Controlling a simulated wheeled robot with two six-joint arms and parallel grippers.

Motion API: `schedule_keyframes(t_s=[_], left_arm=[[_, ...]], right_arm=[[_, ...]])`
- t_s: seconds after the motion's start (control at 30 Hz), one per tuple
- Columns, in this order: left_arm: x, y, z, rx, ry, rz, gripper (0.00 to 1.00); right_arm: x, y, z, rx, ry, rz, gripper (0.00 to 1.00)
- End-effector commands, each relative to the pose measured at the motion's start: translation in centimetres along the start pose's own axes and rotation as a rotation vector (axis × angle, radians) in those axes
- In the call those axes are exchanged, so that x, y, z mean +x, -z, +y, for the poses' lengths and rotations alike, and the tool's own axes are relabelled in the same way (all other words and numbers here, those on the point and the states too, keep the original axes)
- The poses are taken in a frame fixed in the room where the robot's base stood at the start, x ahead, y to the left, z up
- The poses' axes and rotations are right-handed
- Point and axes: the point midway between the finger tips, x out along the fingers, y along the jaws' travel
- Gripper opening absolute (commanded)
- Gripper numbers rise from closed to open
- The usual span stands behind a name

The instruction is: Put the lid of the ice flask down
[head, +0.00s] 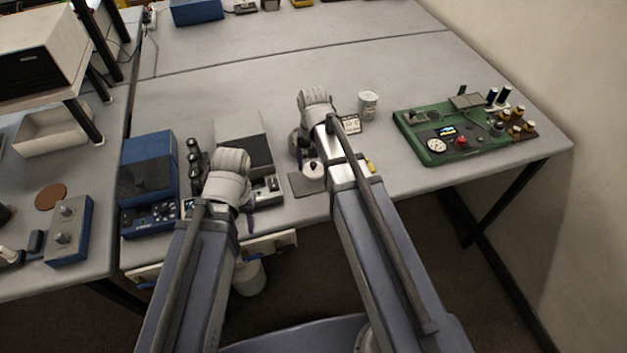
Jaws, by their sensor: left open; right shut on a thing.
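My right gripper (306,141) is over the middle of the bench, partly hidden by my own wrist and arm. It is shut on the flask lid (312,172), a small pale round piece with a dark knob. The lid shows over a flat grey mat (296,186) near the front edge; I cannot tell whether it touches the mat. A dark round shape beside the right wrist may be the ice flask; it is mostly covered. My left gripper (247,194) is open, low over small grey gear near the front edge, its fingers mostly hidden.
A blue device (148,175) and a grey box with a dark top (243,140) stand left. A metal can (368,102) and a small white card with markings (350,124) stand behind the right arm. A green board (440,140) with spools lies right. The back bench is largely clear.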

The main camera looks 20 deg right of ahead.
Motion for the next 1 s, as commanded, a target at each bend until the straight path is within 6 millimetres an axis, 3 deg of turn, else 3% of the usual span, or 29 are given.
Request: schedule_keyframes(t_s=[0.03, 0.27, 0.6, 1.0], left_arm=[[0.8, 0.1, 0.1, 0.000, 0.000, 0.000, 0.50], [1.0, 0.1, 0.1, 0.000, 0.000, 0.000, 0.50], [4.5, 0.3, 0.4, -0.001, 0.000, 0.000, 0.50], [4.7, 0.3, 0.5, -0.001, 0.000, 0.000, 0.50]], right_arm=[[0.8, 0.0, 0.0, 0.000, 0.000, 0.000, 0.23], [1.0, 0.0, 0.0, 0.000, 0.000, 0.000, 0.23], [4.6, 0.0, 0.0, 0.000, 0.000, 0.000, 0.23], [4.8, 0.0, 0.0, 0.000, 0.000, 0.000, 0.23]])
